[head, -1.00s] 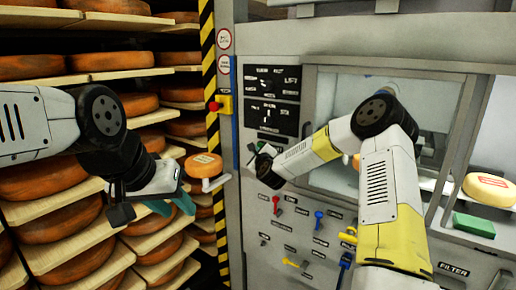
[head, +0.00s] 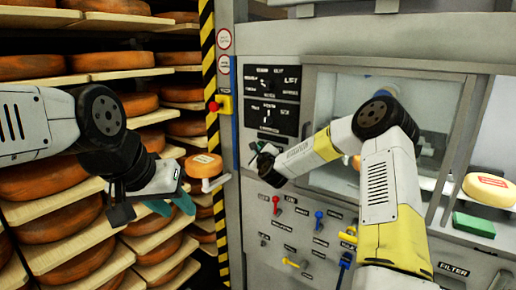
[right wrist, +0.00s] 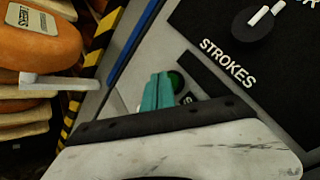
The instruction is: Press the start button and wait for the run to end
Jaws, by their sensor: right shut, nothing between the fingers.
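Shelves of cheese wheels (head: 45,228) fill the left. A cheese on a small holder (head: 203,166) sticks out near a red emergency button (head: 214,106). Coloured levers (head: 319,217) are below my right arm. A cheese (head: 490,189) and green block (head: 474,224) lie at right.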

